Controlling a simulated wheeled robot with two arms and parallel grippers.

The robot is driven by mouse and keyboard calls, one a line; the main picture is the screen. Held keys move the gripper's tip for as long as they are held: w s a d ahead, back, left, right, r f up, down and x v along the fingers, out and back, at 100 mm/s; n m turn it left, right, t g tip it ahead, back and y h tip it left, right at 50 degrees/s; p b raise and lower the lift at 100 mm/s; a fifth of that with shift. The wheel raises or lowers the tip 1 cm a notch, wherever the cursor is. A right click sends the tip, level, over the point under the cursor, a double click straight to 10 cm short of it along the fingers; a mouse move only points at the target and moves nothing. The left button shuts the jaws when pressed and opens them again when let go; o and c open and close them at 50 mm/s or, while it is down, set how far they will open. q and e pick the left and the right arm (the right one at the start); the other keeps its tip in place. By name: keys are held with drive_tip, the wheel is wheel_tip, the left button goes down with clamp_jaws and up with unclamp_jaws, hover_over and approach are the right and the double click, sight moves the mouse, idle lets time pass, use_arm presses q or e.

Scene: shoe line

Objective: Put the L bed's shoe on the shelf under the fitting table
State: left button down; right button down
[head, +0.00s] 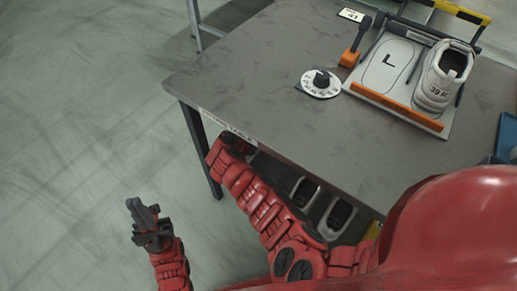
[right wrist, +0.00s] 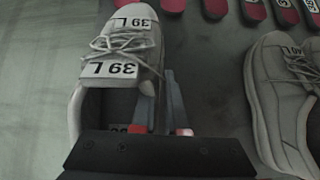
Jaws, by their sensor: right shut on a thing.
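The L bed (head: 390,62) on the fitting table (head: 290,85) is empty in the head view. A pale laced shoe marked 39 L (right wrist: 122,50) fills the left of the right wrist view. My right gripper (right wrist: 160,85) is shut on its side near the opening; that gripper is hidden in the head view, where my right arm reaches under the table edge. The shelf itself is mostly hidden, but pale shoes (head: 338,216) show below the tabletop. My left gripper (head: 146,222) hangs over the floor left of the table, with nothing visible in it; its finger gap is unclear.
A shoe marked 39 R (head: 443,76) stands on the bed beside L. A round dial (head: 321,83) and an orange-based lever (head: 355,47) are near it. In the right wrist view another pale shoe (right wrist: 285,90) is at right, with several red labelled pieces (right wrist: 215,8) behind.

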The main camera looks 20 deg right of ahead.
sight(259, 150)
drive_tip(key=shift+f+b, duration=0.7)
drive_tip(key=shift+f, duration=0.9)
drive_tip(key=shift+f, duration=0.2)
drive_tip(key=c, duration=0.9)
unclamp_jaws()
drive_tip(key=shift+c, duration=0.2)
drive_tip(key=shift+s+a+r, duration=0.1)
drive_tip(key=shift+a+r, duration=0.05)
drive_tip(key=shift+r, duration=0.2)
drive_tip(key=p+v, duration=0.3)
drive_tip(key=v, duration=0.7)
drive_tip(key=shift+r, duration=0.1)
drive_tip(key=shift+s+a+r, duration=0.35)
drive_tip(key=shift+a+r, duration=0.1)
